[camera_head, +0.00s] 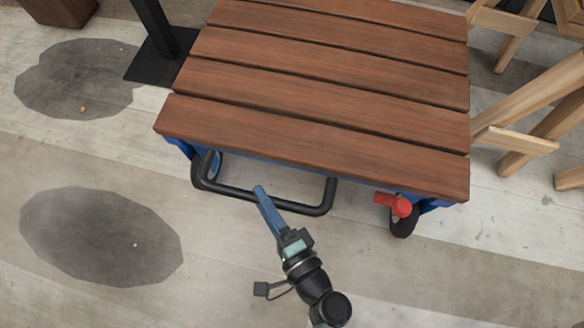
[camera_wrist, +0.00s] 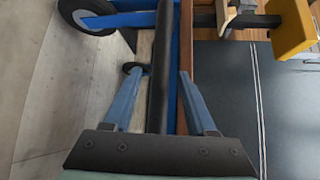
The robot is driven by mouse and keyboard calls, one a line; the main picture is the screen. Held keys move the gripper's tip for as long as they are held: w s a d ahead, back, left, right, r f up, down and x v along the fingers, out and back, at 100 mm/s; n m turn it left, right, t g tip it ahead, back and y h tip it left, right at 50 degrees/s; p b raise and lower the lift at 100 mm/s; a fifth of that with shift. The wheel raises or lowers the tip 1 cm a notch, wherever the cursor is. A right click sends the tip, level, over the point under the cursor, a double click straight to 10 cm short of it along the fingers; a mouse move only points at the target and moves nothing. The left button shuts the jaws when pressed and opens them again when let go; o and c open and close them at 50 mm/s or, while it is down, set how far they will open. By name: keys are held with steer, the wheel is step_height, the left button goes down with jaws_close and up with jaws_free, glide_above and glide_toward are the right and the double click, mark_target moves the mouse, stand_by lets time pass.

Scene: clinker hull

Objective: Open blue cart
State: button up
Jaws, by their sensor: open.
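The blue cart has a brown slatted wooden top (camera_head: 320,85) with its blue frame showing beneath. A black U-shaped handle (camera_head: 325,195) sticks out from its near side. My gripper (camera_head: 260,190) is at the middle of the handle's bar, pointing toward the cart. In the wrist view, the black bar (camera_wrist: 160,85) runs lengthwise between my two blue fingers (camera_wrist: 162,72). The fingers are apart, one on each side of the bar, with gaps visible. A blue frame strip (camera_wrist: 175,40) lies beside the bar. The cart's inside is hidden under the slats.
A red lever (camera_head: 397,204) sits by the cart's right front wheel. A black post on a base plate (camera_head: 155,65) stands at the left. Wooden trestles (camera_head: 540,110) stand at the right. Dark stains (camera_head: 100,235) mark the clear plank floor at left.

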steer(key=p+v, duration=0.4)
steer(key=v, duration=0.7)
steer(key=shift+s, duration=0.25)
steer(key=shift+d, duration=0.1)
